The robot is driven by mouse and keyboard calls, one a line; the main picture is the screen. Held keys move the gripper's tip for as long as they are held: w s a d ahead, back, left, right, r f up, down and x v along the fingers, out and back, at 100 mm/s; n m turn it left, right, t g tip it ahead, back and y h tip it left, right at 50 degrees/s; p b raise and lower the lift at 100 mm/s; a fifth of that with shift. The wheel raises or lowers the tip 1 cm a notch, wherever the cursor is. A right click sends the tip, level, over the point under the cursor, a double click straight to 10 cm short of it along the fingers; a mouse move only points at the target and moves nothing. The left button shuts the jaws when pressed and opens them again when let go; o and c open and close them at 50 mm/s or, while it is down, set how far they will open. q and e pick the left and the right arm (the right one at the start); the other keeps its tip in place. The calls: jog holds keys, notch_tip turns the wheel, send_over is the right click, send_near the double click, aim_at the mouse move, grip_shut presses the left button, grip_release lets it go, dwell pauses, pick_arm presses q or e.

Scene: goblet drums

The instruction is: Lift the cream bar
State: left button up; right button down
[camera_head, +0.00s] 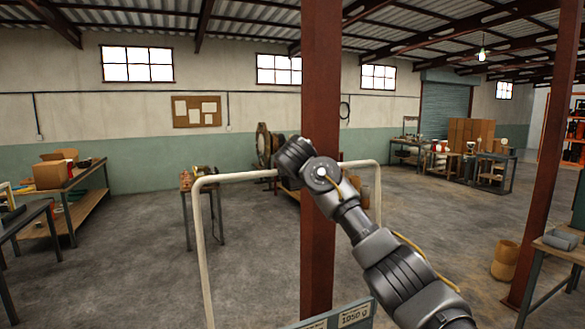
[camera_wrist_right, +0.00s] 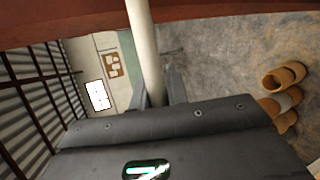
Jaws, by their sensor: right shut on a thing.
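The cream bar (camera_head: 238,177) is a bent tube whose top spans the middle of the head view, with a leg going down at the left. In the right wrist view the cream bar (camera_wrist_right: 145,40) runs between the fingers of my right gripper (camera_wrist_right: 158,90). In the head view my right gripper (camera_head: 284,164) is at the middle of the bar's top, its fingers mostly hidden by the wrist. It is shut on the bar. My left gripper is not in view.
A rust-red post (camera_head: 318,250) stands at the bar's middle. A sign (camera_head: 355,315) reading 1050 g is at the bottom edge. Benches line the left and a table (camera_head: 555,245) stands at right. A tan drum (camera_head: 505,260) is on the floor. Open floor lies between.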

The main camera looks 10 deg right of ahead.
jog(key=shift+f, duration=0.9)
jog(key=c, duration=1.6)
grip_release()
jog(key=shift+o, duration=1.2)
jog(key=shift+w, duration=0.2)
jog(key=shift+r, duration=0.15)
